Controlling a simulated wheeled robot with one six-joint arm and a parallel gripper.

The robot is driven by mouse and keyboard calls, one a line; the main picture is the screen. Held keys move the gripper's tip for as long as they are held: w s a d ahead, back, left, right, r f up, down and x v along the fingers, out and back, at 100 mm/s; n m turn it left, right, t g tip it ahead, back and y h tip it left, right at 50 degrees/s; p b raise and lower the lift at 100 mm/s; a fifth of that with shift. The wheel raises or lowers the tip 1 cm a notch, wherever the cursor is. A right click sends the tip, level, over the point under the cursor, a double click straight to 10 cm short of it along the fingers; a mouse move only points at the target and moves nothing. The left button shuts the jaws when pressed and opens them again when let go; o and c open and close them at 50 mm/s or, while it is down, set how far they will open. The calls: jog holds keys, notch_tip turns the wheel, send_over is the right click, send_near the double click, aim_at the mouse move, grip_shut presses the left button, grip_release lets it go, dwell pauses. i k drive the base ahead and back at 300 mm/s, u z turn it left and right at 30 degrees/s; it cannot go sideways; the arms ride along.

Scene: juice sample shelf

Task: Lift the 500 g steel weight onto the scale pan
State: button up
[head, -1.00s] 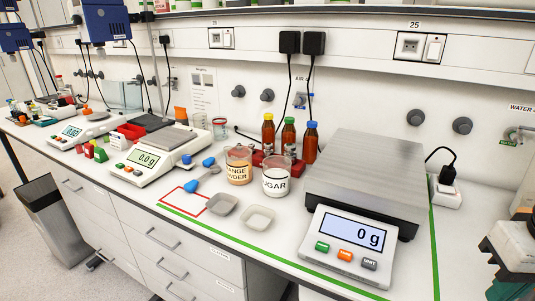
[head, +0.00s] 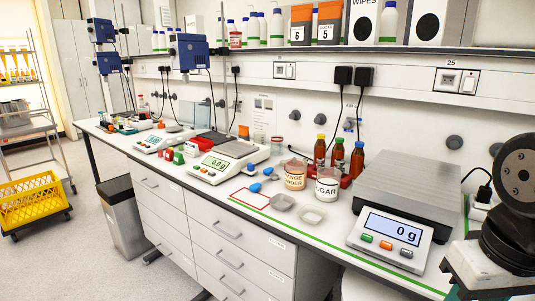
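The large scale stands at the right of the bench with a bare, flat steel pan (head: 405,188). Its display (head: 393,229) reads 0 g. A red holder (head: 345,182) sits left of the scale, by the brown bottles. Small grey metal pieces seem to stand in it, but they are partly hidden and too small to tell which is the 500 g weight. My gripper is not in view; only a dark part of my arm shows at the right edge, in front of the scale's right side.
A sugar beaker (head: 327,188), an orange powder beaker (head: 294,177) and brown bottles (head: 338,153) crowd the space left of the scale. A shelf (head: 330,47) overhangs the bench. A yellow crate (head: 33,203) stands at far left.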

aim_at(410, 179)
jog(key=u, duration=0.7)
jog(key=k, duration=0.95)
jog(key=u, duration=0.85)
jog(key=i, duration=2.7)
jog(key=z, duration=1.35)
jog(key=i, duration=0.8)
jog(key=z, duration=1.25)
jog(key=i, duration=0.3)
jog(key=z, duration=0.2)
